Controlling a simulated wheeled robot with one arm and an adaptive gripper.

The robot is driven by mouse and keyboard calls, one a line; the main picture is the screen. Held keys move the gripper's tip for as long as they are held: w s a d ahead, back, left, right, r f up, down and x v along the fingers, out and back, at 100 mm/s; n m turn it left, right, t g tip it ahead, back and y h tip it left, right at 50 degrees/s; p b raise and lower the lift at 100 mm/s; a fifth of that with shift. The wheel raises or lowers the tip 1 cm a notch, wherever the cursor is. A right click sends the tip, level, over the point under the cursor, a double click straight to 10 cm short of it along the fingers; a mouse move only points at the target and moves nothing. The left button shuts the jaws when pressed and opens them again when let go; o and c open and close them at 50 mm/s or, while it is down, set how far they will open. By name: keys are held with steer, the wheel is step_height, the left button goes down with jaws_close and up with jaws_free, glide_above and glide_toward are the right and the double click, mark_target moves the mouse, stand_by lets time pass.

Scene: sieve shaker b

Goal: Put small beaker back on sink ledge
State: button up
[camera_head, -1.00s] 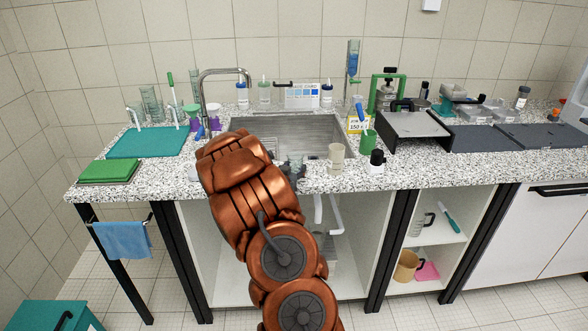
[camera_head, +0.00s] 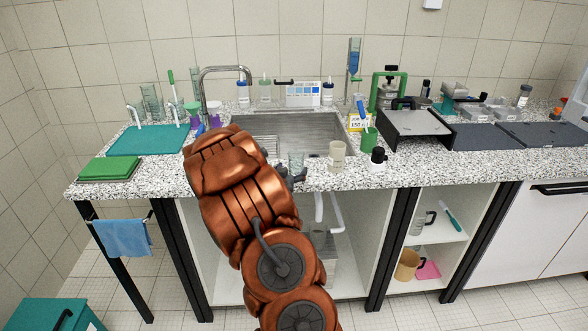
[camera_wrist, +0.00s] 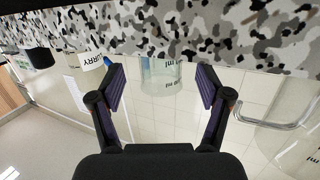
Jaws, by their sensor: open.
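The small beaker (camera_head: 296,161) is clear glass and stands upright on the granite ledge at the sink's front edge. In the wrist view the beaker (camera_wrist: 161,76) shows upside down, centred between my finger pads, with clear space on both sides. My gripper (camera_head: 290,177) is open at the front of the ledge, close to the beaker; it also shows in the wrist view (camera_wrist: 161,85). I cannot tell how far the fingertips reach along the beaker. The sink (camera_head: 315,128) lies behind it.
The tap (camera_head: 203,92) rises at the sink's back left. The left front counter has free room.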

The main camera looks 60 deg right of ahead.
steer(key=b+v, duration=0.1)
steer(key=v, duration=0.7)
steer(key=shift+a+b, duration=0.25)
steer(key=shift+b, duration=0.1)
steer(key=w+a+f+n+t+y, duration=0.2)
steer(key=w+a+y, duration=0.3)
steer(key=a, duration=0.4)
steer(key=a+n+y, duration=0.6)
steer(key=a+y, duration=0.2)
steer(key=a, duration=1.6)
steer(key=s+a+r+n+g+y, duration=0.2)
steer(key=s+a+n+g+y, duration=0.15)
steer(key=s+a, duration=0.8)
steer(key=s+r+n+g, duration=0.3)
steer(key=s+g, duration=0.1)
steer(key=s, duration=1.3)
steer(key=shift+g+h, duration=0.35)
steer(key=shift+h, duration=0.1)
